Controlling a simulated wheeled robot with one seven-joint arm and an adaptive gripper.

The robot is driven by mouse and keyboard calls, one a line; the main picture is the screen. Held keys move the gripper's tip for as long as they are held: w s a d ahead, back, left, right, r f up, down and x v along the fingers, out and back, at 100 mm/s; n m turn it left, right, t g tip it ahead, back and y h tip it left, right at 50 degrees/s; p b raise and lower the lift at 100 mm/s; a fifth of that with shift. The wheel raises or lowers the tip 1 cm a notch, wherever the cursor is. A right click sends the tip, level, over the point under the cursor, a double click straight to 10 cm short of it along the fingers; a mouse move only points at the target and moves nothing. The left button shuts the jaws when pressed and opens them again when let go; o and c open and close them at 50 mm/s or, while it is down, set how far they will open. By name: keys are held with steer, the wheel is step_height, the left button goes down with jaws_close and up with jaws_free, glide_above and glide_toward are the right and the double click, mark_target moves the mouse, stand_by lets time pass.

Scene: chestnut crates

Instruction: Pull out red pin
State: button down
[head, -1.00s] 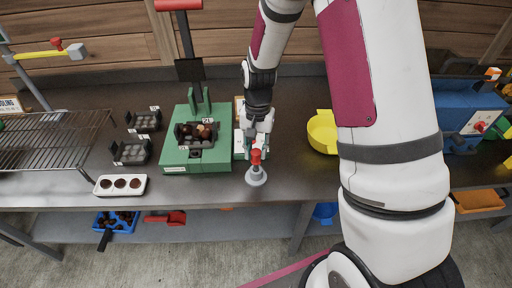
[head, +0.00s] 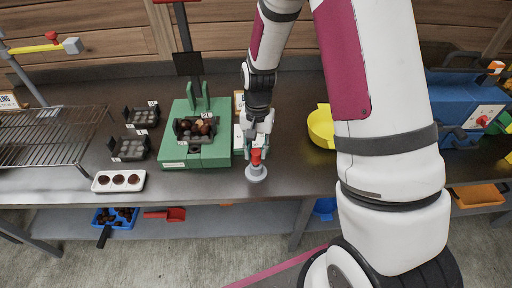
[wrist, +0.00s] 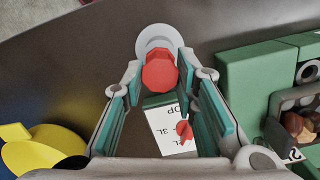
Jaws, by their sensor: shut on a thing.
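The red pin (head: 256,157) stands upright on a round pale grey base (head: 256,174) near the front edge of the dark table, right of the green press. In the wrist view the red top (wrist: 159,70) lies between my fingertips, with the round base (wrist: 155,37) behind it. My gripper (head: 258,150) is shut on the red pin; it also shows in the wrist view (wrist: 160,72). The pin appears to be still on its base; its lower part is hidden.
A white tray (head: 118,181) and wire rack (head: 52,135) are farther left.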

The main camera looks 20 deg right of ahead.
steer(key=shift+f+b, duration=0.35)
steer(key=shift+f, duration=0.55)
steer(key=c, duration=1.2)
jaws_free()
step_height(320, 180, up, 12)
steer(key=shift+w+d, duration=0.3)
steer(key=shift+w, duration=0.15)
steer(key=s+r+n+t, duration=0.3)
steer(key=s+r, duration=0.4)
steer(key=r, duration=0.6)
steer(key=s+r+n+t, duration=0.1)
steer(key=s+r+n, duration=0.1)
steer(key=s, duration=0.5)
steer(key=s+r+n+t, duration=0.1)
steer(key=s+r+t, duration=0.1)
steer(key=s+r, duration=0.2)
steer(key=s, duration=0.3)
steer(key=shift+a+r+n+h, duration=0.25)
steer(key=shift+a+n+h, duration=0.05)
steer(key=shift+n, duration=0.1)
